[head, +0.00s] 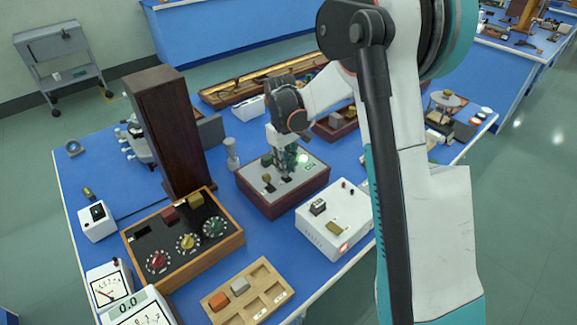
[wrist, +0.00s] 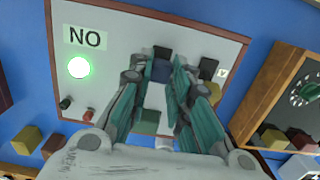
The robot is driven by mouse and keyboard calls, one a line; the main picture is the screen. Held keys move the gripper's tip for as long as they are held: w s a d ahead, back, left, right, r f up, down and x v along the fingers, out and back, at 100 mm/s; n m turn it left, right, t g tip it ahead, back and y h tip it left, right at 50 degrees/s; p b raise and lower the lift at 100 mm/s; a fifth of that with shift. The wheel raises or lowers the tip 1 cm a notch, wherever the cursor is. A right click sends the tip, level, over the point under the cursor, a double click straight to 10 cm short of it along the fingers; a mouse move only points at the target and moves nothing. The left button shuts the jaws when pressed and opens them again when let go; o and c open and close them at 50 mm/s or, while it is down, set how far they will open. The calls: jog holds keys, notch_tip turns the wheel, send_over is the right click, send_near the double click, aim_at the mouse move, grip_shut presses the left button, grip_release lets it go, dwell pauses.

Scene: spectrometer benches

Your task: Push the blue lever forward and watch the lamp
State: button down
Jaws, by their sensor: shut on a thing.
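The lever box (head: 262,197) has a grey top and dark red sides and stands mid-bench. It also fills the wrist view (wrist: 120,25). The blue lever (wrist: 161,71) shows between my fingertips in the wrist view. My gripper (wrist: 162,78) is shut on it; in the head view my gripper (head: 286,168) reaches down onto the box and hides the lever. The lamp (wrist: 78,67) glows bright green-white beside a "NO" label (wrist: 85,37). Its glow also shows in the head view (head: 302,158). How far the lever is tilted I cannot tell.
A tall dark wooden cabinet (head: 168,130) stands left of the box. A wooden box with dials (head: 222,249) is at front left, a white instrument box (head: 318,233) at front right. A compartment tray (head: 278,278) lies in front.

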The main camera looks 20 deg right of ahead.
jog(key=shift+w+a+f+g+h, duration=0.25)
jog(key=shift+w+g+h, duration=0.25)
jog(key=shift+g, duration=0.45)
jog(key=shift+w+a+f+g+h, duration=0.1)
jog(key=shift+w+a+g+h, duration=0.15)
jog(key=shift+w+g, duration=0.55)
jog(key=shift+s+g+b, duration=0.15)
jog(key=shift+g+b, duration=0.1)
jog(key=shift+b, duration=0.05)
jog(key=c, duration=1.5)
grip_release()
jog(key=v, duration=1.2)
jog(key=shift+a, duration=0.15)
